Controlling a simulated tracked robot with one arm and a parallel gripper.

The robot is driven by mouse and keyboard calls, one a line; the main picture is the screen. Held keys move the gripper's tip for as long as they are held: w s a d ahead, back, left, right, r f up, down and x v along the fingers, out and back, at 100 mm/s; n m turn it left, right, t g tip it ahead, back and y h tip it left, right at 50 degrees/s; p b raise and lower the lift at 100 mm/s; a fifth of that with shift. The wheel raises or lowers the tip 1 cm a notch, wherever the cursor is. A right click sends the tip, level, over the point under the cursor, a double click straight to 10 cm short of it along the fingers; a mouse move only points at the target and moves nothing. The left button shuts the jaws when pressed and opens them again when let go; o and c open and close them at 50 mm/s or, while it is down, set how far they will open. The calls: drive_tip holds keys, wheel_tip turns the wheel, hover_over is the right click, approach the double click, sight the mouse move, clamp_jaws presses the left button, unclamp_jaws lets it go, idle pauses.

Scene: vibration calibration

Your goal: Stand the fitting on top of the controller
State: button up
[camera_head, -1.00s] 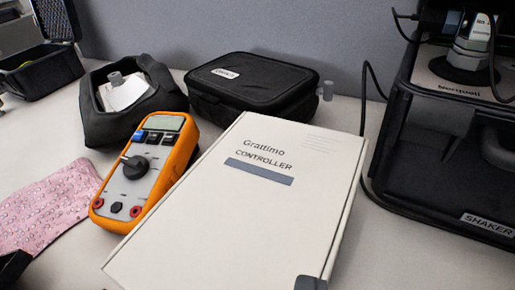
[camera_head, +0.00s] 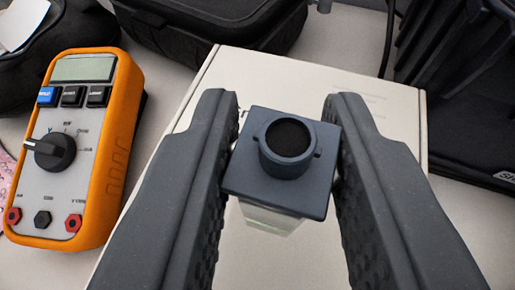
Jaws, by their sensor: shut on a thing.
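The fitting (camera_head: 275,178) is a dark grey square plate with a round, hollow collar on top and a paler, translucent part below. My gripper (camera_head: 281,160) is shut on it, one finger on its left side and one on its right. The controller (camera_head: 290,75) is a large flat white box behind and below the fitting. My fingers and the fitting cover most of its top and its printed label. Whether the fitting's underside touches the box cannot be told.
An orange multimeter (camera_head: 68,145) lies left of the controller. A black case (camera_head: 215,25) sits behind it, and a dark open bag (camera_head: 70,38) is at the back left. The black shaker unit (camera_head: 470,110) stands at the right. A small grey piece (camera_head: 324,5) is behind the box.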

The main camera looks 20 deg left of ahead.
sight(277, 236)
drive_tip(key=shift+f+b, duration=0.45)
drive_tip(key=shift+f, duration=1.05)
drive_tip(key=shift+f, duration=0.15)
drive_tip(key=o, duration=1)
drive_tip(key=shift+o, duration=0.2)
drive_tip(key=p+v, duration=0.1)
drive_tip(key=v, duration=1.1)
drive_tip(key=shift+r+p, duration=0.25)
drive_tip(key=shift+p, duration=0.05)
